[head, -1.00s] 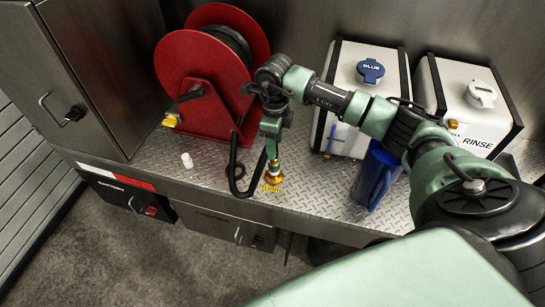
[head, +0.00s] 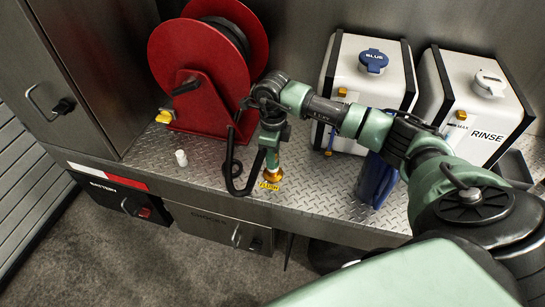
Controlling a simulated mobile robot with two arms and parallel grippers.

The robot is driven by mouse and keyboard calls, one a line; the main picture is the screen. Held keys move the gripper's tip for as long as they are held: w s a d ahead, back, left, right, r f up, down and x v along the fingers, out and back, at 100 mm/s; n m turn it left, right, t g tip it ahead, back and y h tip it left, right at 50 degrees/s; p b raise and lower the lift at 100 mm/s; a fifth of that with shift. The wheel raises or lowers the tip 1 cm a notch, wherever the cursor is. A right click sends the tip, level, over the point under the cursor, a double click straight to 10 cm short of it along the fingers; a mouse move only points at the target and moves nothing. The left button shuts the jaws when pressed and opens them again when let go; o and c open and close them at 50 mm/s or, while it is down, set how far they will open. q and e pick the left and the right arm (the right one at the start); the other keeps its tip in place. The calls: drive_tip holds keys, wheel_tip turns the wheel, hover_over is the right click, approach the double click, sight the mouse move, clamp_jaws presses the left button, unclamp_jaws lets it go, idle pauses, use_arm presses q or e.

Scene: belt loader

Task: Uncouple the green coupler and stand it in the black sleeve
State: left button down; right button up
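My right gripper (head: 271,158) points down over a brass fitting (head: 271,174) on the tread-plate deck, beside a yellow label. A black hose (head: 231,170) loops down just left of it. A small green part at the gripper's tips may be the green coupler, but the gripper covers most of it. I cannot tell whether the fingers are closed on it. I cannot make out the black sleeve for certain. A blue upright holder (head: 376,180) stands on the deck to the right, partly behind my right arm. My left gripper is not in view.
A red hose reel (head: 197,95) stands at the back left. A small white cylinder (head: 181,158) is on the deck before it. White tanks with a blue cap (head: 372,61) and a grey-white cap (head: 489,83) stand at the back right. The deck's front edge (head: 330,222) drops to the floor.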

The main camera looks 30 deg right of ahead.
clamp_jaws()
drive_tip(key=shift+r+p, duration=0.35)
drive_tip(key=shift+r, duration=0.4)
idle(0.4)
drive_tip(key=shift+r+p, duration=0.8)
drive_tip(key=shift+r, duration=0.6)
